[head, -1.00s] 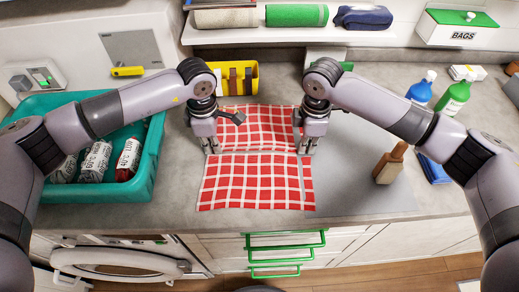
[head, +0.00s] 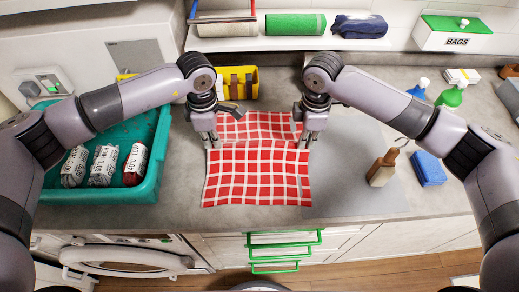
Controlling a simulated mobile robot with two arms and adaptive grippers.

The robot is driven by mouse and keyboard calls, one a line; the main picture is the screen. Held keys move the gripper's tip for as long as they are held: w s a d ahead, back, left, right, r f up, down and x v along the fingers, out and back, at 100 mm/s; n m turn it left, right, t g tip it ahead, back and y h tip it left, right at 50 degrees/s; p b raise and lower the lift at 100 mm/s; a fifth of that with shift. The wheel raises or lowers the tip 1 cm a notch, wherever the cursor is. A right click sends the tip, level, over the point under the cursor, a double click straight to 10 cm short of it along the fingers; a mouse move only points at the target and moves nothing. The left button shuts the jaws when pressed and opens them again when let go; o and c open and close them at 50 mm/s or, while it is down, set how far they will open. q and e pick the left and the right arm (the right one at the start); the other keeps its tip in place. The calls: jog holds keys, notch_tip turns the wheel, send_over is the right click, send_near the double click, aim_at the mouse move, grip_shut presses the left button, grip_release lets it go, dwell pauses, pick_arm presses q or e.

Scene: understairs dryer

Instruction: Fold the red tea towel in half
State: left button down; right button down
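The red and white checked tea towel (head: 256,178) lies on the grey counter in front of me. Its near layer is a broad panel, and the towel's far part (head: 258,126) shows beyond that panel's far edge. My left gripper (head: 212,144) is at the left end of this edge, fingers pointing down, and looks shut on the towel there. My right gripper (head: 304,146) is at the right end of the same edge and also looks shut on it. The fingertips are small and partly hidden, as is what lies under the near panel.
A yellow caddy (head: 244,84) is behind the towel. A wooden brush (head: 382,168), a blue sponge-like block (head: 428,168) and a green bottle (head: 452,97) stand at right. The grey mat (head: 345,185) has free room.

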dwell(0.3)
